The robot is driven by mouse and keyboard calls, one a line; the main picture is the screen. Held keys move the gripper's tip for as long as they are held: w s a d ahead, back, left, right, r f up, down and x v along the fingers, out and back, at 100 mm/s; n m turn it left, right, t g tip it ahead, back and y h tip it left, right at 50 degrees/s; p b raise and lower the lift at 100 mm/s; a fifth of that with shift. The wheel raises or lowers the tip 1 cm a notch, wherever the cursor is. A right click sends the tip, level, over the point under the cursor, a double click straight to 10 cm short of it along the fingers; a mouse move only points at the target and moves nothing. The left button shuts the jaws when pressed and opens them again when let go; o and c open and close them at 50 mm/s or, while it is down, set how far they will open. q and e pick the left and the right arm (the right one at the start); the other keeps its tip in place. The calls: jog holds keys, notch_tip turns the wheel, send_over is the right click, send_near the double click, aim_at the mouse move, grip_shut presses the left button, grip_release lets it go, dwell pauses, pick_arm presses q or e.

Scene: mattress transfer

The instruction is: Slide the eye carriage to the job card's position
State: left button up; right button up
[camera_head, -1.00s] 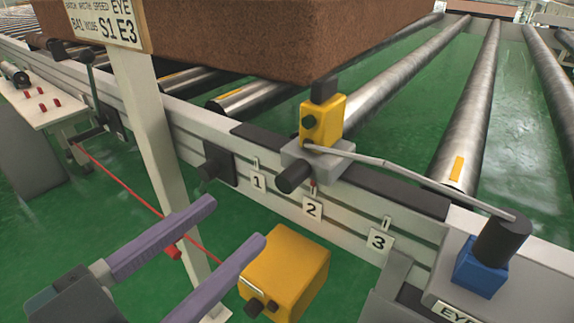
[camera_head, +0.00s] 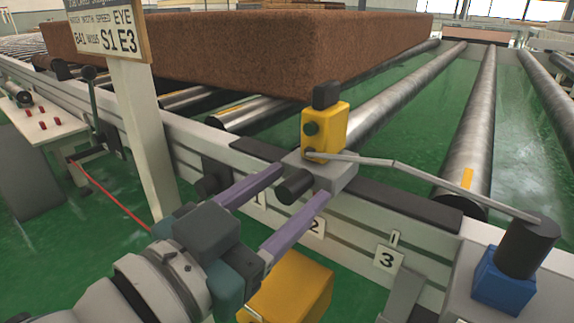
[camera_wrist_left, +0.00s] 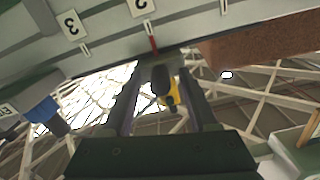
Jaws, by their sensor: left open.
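The eye carriage is a grey block (camera_head: 337,174) on the front rail, carrying a yellow eye (camera_head: 324,130) with a dark knob (camera_head: 295,186) at its front. It stands by label 2 (camera_head: 316,226); label 3 (camera_head: 387,257) is to its right. The job card (camera_head: 109,32) reads E3 under EYE. My left gripper (camera_head: 303,182) is open, its purple fingers on either side of the knob. In the left wrist view the knob (camera_wrist_left: 160,80) shows between the fingers; contact cannot be told. My right gripper is not in view.
A brown mattress (camera_head: 250,50) lies on the rollers behind the carriage. A jointed grey rod (camera_head: 430,175) runs from the eye to a post on a blue block (camera_head: 502,282). A yellow box (camera_head: 290,290) is below my left gripper. The card's post (camera_head: 145,140) stands left.

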pick_arm(q)
grip_shut()
dwell(0.3)
dwell(1.1)
